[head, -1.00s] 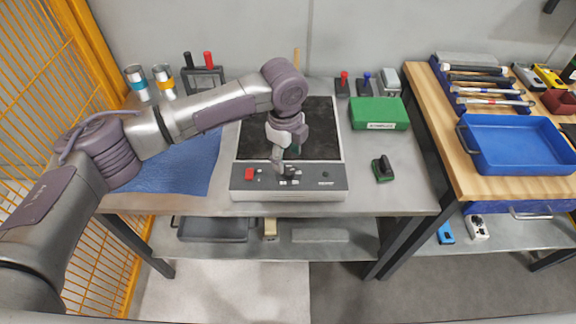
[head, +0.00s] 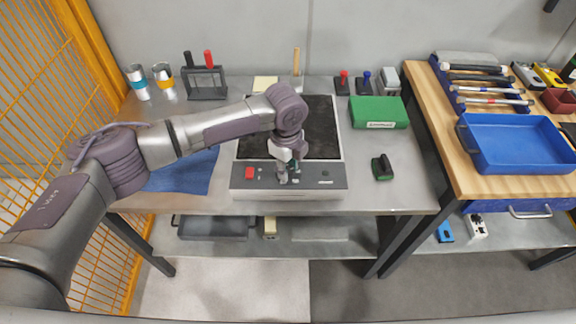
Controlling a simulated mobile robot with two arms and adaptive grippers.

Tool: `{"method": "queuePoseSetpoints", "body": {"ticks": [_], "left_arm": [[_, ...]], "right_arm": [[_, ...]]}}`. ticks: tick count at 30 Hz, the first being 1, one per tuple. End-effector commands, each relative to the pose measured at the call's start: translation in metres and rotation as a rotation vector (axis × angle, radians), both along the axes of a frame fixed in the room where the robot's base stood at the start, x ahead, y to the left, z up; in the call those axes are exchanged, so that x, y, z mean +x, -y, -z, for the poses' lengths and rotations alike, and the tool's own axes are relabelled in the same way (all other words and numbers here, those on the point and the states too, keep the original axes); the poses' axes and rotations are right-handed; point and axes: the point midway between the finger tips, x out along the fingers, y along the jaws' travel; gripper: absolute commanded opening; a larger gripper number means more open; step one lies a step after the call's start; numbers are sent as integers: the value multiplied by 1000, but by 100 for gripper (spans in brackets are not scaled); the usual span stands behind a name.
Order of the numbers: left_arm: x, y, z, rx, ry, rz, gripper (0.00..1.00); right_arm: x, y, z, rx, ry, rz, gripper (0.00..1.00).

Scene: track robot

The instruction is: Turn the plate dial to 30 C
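A red switch (head: 250,172) is at the panel's left. My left gripper (head: 288,178) points down at the middle of the panel, where the dial would be. The gripper covers the dial, so its setting cannot be read. The fingers are small and dark here, and I cannot tell whether they are open or shut on the dial. My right gripper is not in view.
A green box (head: 379,112) and a small green-and-black block (head: 382,168) sit right of the plate. A blue cloth (head: 185,172) lies to its left under my arm. A dark rack (head: 206,83) stands behind. A blue tray (head: 520,145) is on the wooden bench at right.

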Motion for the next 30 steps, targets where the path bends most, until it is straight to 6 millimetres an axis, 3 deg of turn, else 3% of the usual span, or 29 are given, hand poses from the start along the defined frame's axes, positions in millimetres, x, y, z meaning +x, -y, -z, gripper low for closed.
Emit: {"method": "queuePoseSetpoints", "body": {"ticks": [14, 30], "left_arm": [[-1, 0, -3, -1, -2, -79, 0], [-2, 1, -5, -1, -4, -539, 0]], "right_arm": [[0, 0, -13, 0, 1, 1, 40], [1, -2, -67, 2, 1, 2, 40]]}}
